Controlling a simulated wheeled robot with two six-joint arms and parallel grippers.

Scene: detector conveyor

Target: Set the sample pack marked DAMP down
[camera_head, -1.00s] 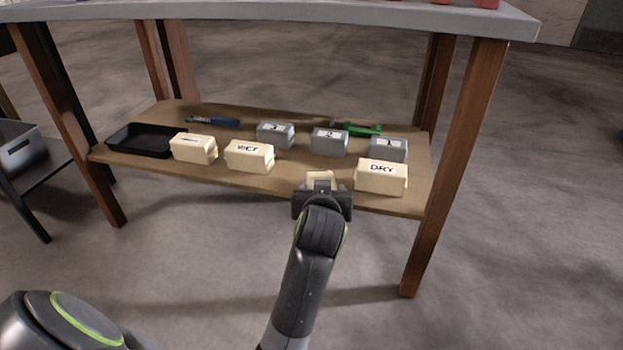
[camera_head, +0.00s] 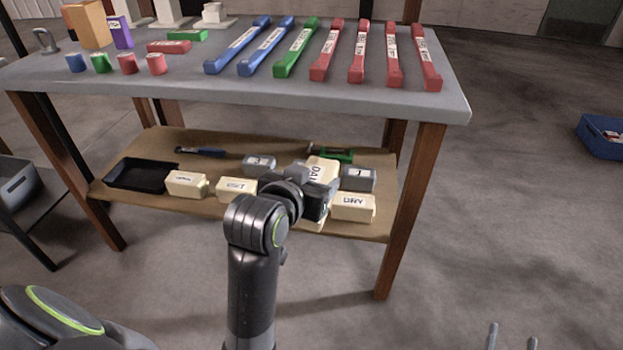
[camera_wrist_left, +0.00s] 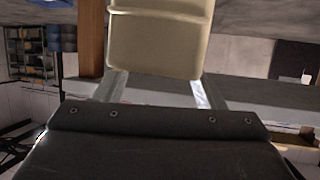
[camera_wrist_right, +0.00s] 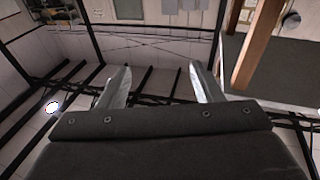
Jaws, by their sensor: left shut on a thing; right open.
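The cream sample pack marked DAMP (camera_head: 322,168) is at the lower shelf in the head view, its label partly hidden by my arm. My left gripper (camera_head: 317,190) is shut on it. In the left wrist view the cream pack (camera_wrist_left: 160,40) sits between the two fingers, its label out of sight. The pack stands tilted, rising in front of the grey boxes. I cannot tell whether its lower end touches the shelf. My right gripper (camera_head: 511,337) shows only fingertips at the bottom right; in the right wrist view it is open and empty (camera_wrist_right: 158,85).
The lower shelf (camera_head: 135,196) holds a DRY pack (camera_head: 352,207), two more cream packs (camera_head: 186,184) (camera_head: 237,190), grey boxes marked 3 (camera_head: 260,165) and 1 (camera_head: 358,179), a black tray (camera_head: 140,174) and a green tool (camera_head: 331,153). The tabletop (camera_head: 190,84) overhangs it; a table leg (camera_head: 408,215) stands right.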

